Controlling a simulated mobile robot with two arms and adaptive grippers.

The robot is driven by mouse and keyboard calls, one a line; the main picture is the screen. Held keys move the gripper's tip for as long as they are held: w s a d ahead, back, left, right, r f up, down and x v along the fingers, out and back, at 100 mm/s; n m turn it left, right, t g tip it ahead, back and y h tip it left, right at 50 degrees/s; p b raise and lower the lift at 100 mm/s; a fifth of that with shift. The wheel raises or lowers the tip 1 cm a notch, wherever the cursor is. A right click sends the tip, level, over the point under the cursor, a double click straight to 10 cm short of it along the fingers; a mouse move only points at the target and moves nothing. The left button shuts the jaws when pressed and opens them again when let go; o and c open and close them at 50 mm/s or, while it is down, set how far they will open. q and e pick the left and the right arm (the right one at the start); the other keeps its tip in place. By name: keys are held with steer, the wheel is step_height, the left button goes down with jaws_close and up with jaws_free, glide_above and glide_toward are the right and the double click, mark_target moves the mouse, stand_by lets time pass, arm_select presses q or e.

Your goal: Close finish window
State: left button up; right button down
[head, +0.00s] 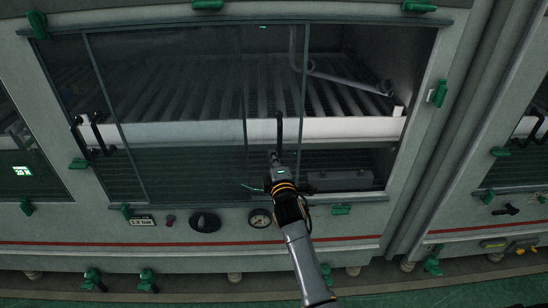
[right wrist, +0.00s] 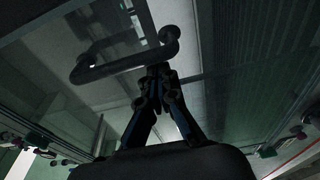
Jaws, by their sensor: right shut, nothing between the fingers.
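The finish window is a sliding glass pane (head: 270,80) in the front of a grey machine. Its right edge stands well left of the frame's right side, so the opening (head: 365,75) at the right is uncovered. A dark upright bar handle (head: 279,128) sits near the pane's right edge; it also shows in the right wrist view (right wrist: 120,66). My right gripper (head: 274,157) is at the handle's lower end, shut and empty. In the right wrist view its fingertips (right wrist: 158,74) are close beside the handle; I cannot tell if they touch. My left gripper is not in view.
Behind the glass are a slatted conveyor bed and a grey pipe (head: 345,78). More dark handles (head: 97,133) are on the left panes. Below are a black knob (head: 205,222) and a gauge (head: 260,218). Green clamps (head: 438,93) line the frame.

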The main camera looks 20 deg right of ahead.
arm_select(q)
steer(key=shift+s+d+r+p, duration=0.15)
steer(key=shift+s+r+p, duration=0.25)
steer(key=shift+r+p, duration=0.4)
arm_select(e)
steer(key=s+d, duration=0.3)
steer(key=d, duration=0.9)
steer(key=s+d, duration=0.4)
steer(key=d, duration=0.7)
steer(key=s+d, duration=0.4)
steer(key=d, duration=0.8)
steer(key=shift+s+d, duration=0.25)
steer(key=shift+d, duration=0.05)
steer(key=shift+w+a, duration=0.1)
